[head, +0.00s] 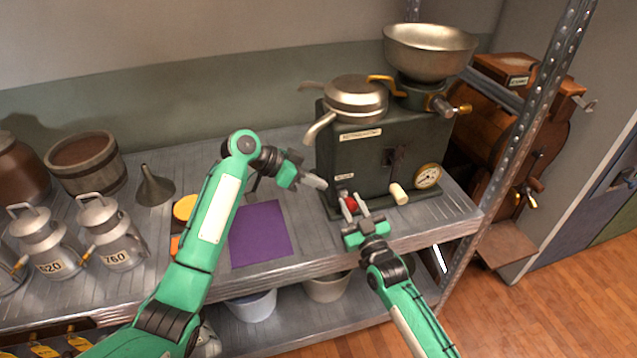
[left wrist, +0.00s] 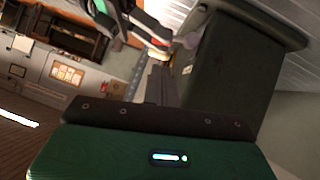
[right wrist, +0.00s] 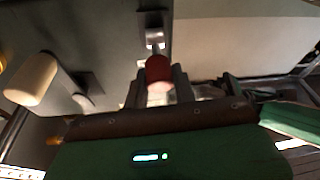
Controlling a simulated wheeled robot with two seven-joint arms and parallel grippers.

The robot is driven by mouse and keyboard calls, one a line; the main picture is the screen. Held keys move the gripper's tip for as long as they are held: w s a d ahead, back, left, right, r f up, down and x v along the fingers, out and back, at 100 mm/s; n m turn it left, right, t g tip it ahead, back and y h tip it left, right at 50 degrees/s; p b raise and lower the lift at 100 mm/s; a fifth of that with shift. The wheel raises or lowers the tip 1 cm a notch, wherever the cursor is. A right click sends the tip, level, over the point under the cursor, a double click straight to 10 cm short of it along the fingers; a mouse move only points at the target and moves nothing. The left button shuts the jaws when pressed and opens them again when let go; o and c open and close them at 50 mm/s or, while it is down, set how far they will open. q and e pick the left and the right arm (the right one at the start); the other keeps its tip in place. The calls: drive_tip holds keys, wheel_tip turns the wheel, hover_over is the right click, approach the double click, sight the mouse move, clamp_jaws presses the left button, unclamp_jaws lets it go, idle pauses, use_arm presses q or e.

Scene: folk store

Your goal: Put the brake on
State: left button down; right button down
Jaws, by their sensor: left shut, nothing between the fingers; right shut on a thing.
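The dark green machine (head: 375,155) stands on the metal shelf, with a spouted metal top and a large bowl (head: 430,50). A small red knob (head: 350,203) is low on its front; it also shows in the right wrist view (right wrist: 158,68) on a short metal lever (right wrist: 154,38). My right gripper (head: 354,208) is shut on the red knob. My left gripper (head: 318,183) is shut and empty, at the left of the machine's front.
A cream-coloured handle (head: 398,193) and a round dial (head: 428,177) are right of the knob. A purple sheet (head: 260,234), a funnel (head: 154,187) and metal cans (head: 110,235) are on the shelf to the left. A metal post (head: 530,115) rises at the right.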

sight(349, 201)
use_arm(q)
drive_tip(key=s+x, duration=0.1)
drive_tip(key=x, duration=0.6)
drive_tip(key=shift+w+d+f, duration=0.2)
drive_tip(key=shift+w+d, duration=0.05)
drive_tip(key=shift+w, duration=0.25)
drive_tip(key=shift+s+f, duration=0.3)
drive_tip(key=shift+f, duration=0.4)
use_arm(e)
drive_tip(key=shift+s+a, duration=0.1)
drive_tip(key=shift+a, duration=0.05)
use_arm(q)
drive_tip(key=shift+d, duration=0.1)
use_arm(e)
drive_tip(key=c, duration=1.5)
unclamp_jaws()
drive_tip(key=shift+c, duration=0.2)
use_arm(q)
drive_tip(key=shift+f, duration=0.1)
use_arm(e)
drive_tip(key=o, duration=0.4)
use_arm(q)
drive_tip(key=shift+d, duration=0.1)
use_arm(e)
drive_tip(key=shift+r, duration=0.15)
use_arm(q)
drive_tip(key=shift+r, duration=0.2)
